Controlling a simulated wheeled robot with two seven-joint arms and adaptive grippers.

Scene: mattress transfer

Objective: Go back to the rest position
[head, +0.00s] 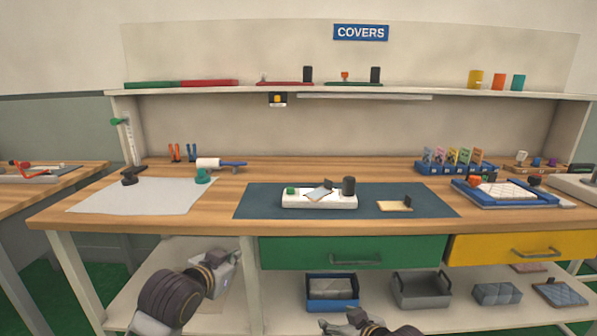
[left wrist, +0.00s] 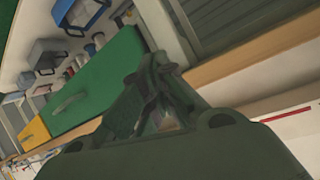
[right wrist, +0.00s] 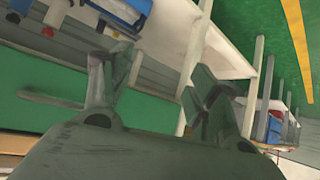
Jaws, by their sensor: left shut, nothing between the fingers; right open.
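My left gripper (head: 226,268) is in front of the lower shelf, below the table's front edge and left of the green drawer. Its fingers are together and empty in the left wrist view (left wrist: 158,82). My right gripper (head: 345,326) shows at the bottom edge of the head view, low in front of the shelf and partly cut off. Its fingers stand apart with nothing between them in the right wrist view (right wrist: 155,88). The workbench (head: 230,226) is in front of me, with both grippers below its top and apart from the things on it.
A white block with parts (head: 318,200) sits on the dark mat (head: 262,202). Green (head: 350,252) and yellow (head: 520,246) drawers face me. A blue bin (head: 332,307) and grey bin (head: 420,290) stand on the lower shelf. A blue tray (head: 470,202) is at the right.

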